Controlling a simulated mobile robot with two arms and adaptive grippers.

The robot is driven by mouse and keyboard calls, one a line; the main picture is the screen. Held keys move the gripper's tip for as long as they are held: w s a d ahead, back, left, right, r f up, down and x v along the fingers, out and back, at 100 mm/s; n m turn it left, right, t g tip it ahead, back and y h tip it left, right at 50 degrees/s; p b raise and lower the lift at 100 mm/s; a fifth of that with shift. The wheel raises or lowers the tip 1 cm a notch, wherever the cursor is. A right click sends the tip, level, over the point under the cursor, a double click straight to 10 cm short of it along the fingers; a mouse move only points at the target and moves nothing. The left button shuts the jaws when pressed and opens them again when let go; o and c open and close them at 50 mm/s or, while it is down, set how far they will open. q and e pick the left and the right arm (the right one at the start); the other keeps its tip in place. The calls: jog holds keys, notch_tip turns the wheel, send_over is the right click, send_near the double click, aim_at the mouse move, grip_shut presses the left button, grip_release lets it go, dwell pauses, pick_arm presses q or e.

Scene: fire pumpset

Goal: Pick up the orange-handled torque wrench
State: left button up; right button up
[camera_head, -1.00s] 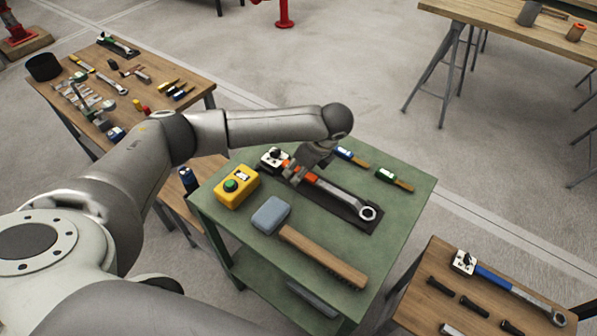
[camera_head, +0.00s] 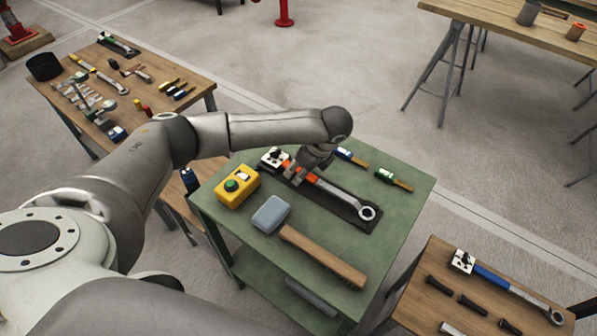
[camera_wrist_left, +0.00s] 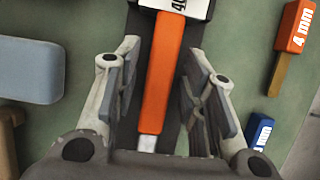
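The orange-handled torque wrench (camera_head: 335,192) lies on a dark mat (camera_head: 361,224) on the green table, its ring end toward the right front and its head with a white label at the back left. In the left wrist view its orange handle (camera_wrist_left: 163,75) runs between the two fingers. My left gripper (camera_head: 303,175) is at the handle. In the wrist view the left gripper (camera_wrist_left: 160,95) is open, with a gap on both sides of the handle. My right gripper is not in view.
On the green table (camera_head: 405,222) are a yellow box (camera_head: 237,187), a mallet (camera_head: 322,255) in front, and small blue (camera_head: 351,157) and green (camera_head: 394,179) tools behind. A blue-handled wrench (camera_head: 507,285) lies on a wooden table at the lower right.

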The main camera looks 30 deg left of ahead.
pick_arm(q)
grip_shut()
dwell(0.3)
